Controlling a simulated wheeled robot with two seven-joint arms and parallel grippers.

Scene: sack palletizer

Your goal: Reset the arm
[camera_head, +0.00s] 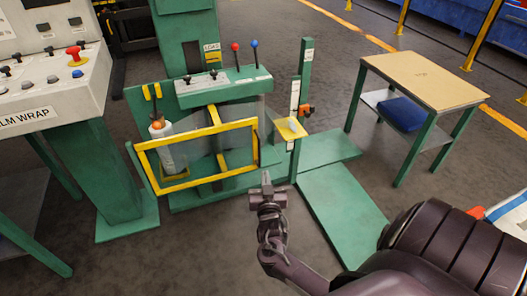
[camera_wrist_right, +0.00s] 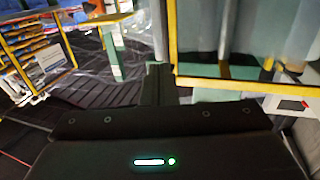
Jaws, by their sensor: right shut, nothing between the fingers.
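My right arm comes in from the lower right in the head view. Its gripper (camera_head: 267,178) is shut and empty, held in front of the green wrapping machine (camera_head: 222,92). It appears just right of the lower right corner of the machine's yellow frame (camera_head: 215,126); whether they touch cannot be told. In the right wrist view the closed fingers (camera_wrist_right: 158,82) point away, with a yellow-edged clear panel (camera_wrist_right: 240,72) beyond on the right. A red-knobbed lever (camera_head: 235,47) and a blue-knobbed lever (camera_head: 254,44) stand upright on the machine. My left gripper is not in view.
A control panel (camera_head: 50,85) with buttons stands at the left. A wooden-topped table (camera_head: 425,80) with a blue item (camera_head: 402,114) on its shelf stands at the right. A green floor plate (camera_head: 340,210) lies beside my arm. Dark floor between the panel and my gripper is clear.

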